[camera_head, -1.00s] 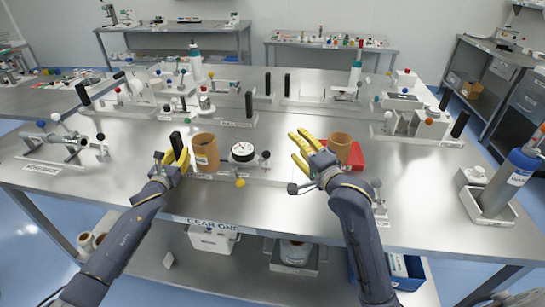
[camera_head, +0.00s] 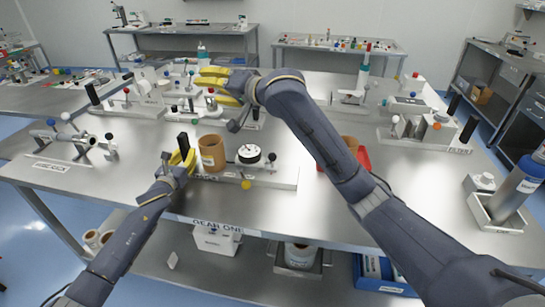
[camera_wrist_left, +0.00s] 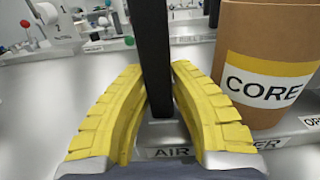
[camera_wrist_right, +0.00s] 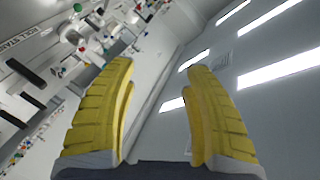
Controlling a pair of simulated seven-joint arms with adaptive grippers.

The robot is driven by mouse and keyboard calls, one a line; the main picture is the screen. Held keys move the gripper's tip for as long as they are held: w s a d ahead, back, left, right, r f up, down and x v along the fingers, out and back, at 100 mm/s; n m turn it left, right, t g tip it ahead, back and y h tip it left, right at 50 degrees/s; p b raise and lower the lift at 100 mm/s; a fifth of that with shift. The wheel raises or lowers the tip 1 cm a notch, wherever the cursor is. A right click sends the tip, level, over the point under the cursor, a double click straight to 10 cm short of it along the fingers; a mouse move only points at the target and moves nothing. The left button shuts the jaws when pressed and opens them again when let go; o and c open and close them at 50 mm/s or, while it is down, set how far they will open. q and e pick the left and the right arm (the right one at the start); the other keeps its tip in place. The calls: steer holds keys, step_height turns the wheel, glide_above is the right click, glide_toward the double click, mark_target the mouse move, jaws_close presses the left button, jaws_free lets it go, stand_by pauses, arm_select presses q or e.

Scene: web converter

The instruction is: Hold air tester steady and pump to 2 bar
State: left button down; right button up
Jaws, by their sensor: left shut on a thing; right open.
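The dial's reading is too small to tell. A black upright post (camera_wrist_left: 153,50) stands at its left end, by an "AIR" label (camera_wrist_left: 168,153). My left gripper (camera_head: 180,158) is shut on that post, with the core just right of it. My right gripper (camera_head: 208,86) is open and empty, raised beyond the tester toward the back of the table.
A second brown core and a red block (camera_head: 365,160) are partly hidden behind my right arm. A blue-topped bottle (camera_head: 202,53) stands behind my right gripper.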

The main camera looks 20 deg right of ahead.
steer(key=w+a+f+n+g+h, duration=0.1)
steer(key=w+a+n+g, duration=0.1)
steer(key=n+g, duration=0.1)
steer(key=n+g+h, duration=0.9)
steer(key=n+g, duration=0.1)
steer(key=n, duration=0.3)
glide_above(272, 156)
step_height(272, 156, down, 14)
steer(key=shift+w+d+f, duration=0.2)
steer(key=shift+w+f, duration=0.05)
steer(key=shift+w, duration=0.15)
step_height(272, 156, down, 11)
steer(key=shift+f, duration=0.1)
steer(key=shift+c, duration=0.5)
jaws_close()
